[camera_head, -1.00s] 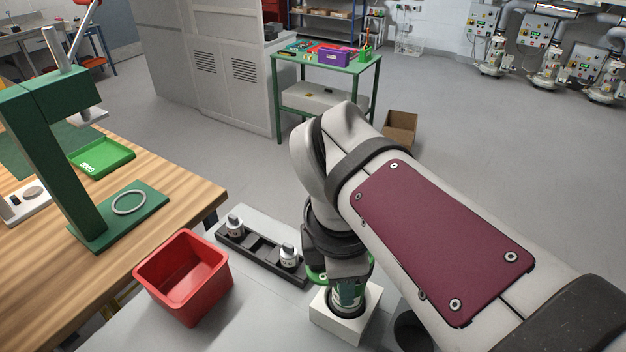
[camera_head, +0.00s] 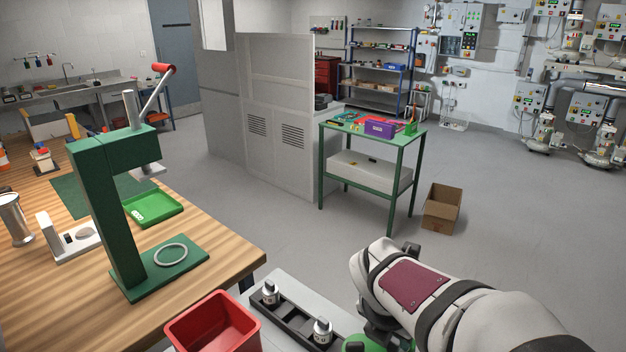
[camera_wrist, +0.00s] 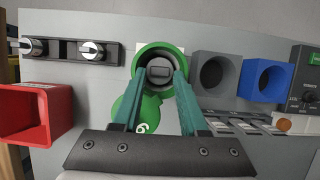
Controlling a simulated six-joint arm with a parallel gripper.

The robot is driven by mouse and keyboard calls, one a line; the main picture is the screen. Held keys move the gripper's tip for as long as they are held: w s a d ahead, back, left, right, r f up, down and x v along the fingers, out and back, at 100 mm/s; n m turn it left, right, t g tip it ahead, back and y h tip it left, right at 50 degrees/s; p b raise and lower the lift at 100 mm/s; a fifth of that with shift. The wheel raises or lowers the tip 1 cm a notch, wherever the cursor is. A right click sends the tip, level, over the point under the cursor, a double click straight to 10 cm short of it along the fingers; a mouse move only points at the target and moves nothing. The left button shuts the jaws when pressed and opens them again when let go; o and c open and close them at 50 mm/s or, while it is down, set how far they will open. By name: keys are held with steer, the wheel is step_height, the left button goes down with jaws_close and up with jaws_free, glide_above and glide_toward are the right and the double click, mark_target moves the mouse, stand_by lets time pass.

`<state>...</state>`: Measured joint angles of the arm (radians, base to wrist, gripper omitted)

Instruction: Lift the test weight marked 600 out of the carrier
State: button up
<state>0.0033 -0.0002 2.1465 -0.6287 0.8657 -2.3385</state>
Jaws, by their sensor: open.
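The black carrier (camera_head: 296,316) stands on a light grey surface at the bottom of the head view. It holds two silver-topped weights: a left one (camera_head: 270,291) and a right one (camera_head: 322,331). Their markings are too small to read. The head view does not show the fingers.
A red bin (camera_head: 215,322) stands left of the carrier; it shows in the wrist view (camera_wrist: 50,110). A green press (camera_head: 112,215) stands on the wooden bench.

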steer(key=shift+w+d+f, duration=0.15)
steer(key=shift+f, duration=0.45)
jaws_close()
stand_by(0.9)
